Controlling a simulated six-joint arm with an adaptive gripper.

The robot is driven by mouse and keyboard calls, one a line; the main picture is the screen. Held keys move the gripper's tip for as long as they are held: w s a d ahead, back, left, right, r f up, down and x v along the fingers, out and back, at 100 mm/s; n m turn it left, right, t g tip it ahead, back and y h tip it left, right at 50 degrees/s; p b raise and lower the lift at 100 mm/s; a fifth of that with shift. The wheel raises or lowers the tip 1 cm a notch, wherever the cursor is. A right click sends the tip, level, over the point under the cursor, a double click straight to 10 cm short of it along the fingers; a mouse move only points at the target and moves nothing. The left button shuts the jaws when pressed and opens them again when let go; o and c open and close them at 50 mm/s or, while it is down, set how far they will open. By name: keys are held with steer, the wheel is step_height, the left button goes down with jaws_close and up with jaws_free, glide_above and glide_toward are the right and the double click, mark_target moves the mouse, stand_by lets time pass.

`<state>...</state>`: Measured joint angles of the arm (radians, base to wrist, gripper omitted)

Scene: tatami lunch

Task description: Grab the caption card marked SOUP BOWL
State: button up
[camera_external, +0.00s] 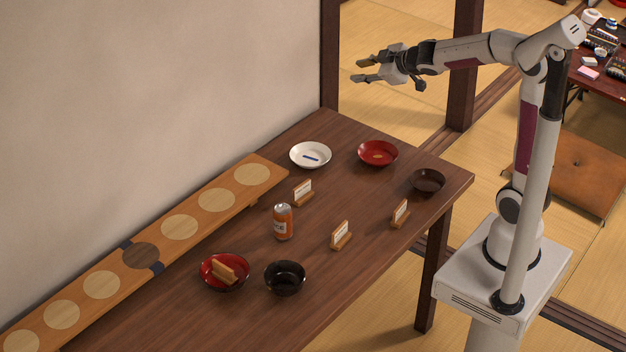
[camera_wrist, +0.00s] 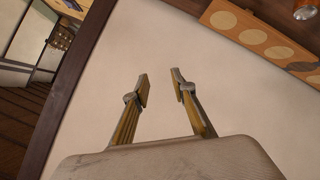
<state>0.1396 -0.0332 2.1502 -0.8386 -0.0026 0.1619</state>
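Three caption cards in small wooden stands are on the table: one near the white bowl (camera_external: 303,192), one in the middle front (camera_external: 341,235), and one at the right (camera_external: 400,213). Their print is too small to read, so I cannot tell which is marked SOUP BOWL. A wooden piece (camera_external: 223,270) lies in the red bowl at the front left; I cannot tell if it is another card stand. My gripper (camera_external: 362,70) is open and empty, high above the table's far end, apart from every card. The wrist view also shows its spread fingers (camera_wrist: 161,90) against the wall.
A white bowl (camera_external: 310,147), red bowl (camera_external: 378,148), dark bowl (camera_external: 428,174), black bowl (camera_external: 285,289), front-left red bowl (camera_external: 205,277) and orange bottle (camera_external: 283,222) stand on the table (camera_external: 330,300). A long board with round discs (camera_external: 212,200) runs along the wall.

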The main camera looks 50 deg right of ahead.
steer(key=w+a+f+n+g+y, duration=0.1)
steer(key=w+a+f+n+y, duration=0.35)
steer(key=f, duration=0.35)
steer(key=w+a+f+n+g+y, duration=0.1)
steer(key=w+a+f+n+y, duration=0.3)
steer(key=w+f, duration=0.3)
steer(key=n+g+y, duration=0.4)
steer(key=g+y, duration=0.3)
steer(key=g, duration=0.4)
glide_toward(341, 235)
steer(key=w+a+r, duration=0.2)
steer(key=shift+a+h, duration=0.25)
steer(key=shift+a, duration=0.1)
steer(key=shift+s+f+n, duration=0.1)
steer(key=shift+s+n, duration=0.15)
steer(key=shift+s, duration=0.2)
steer(key=shift+x, duration=1.3)
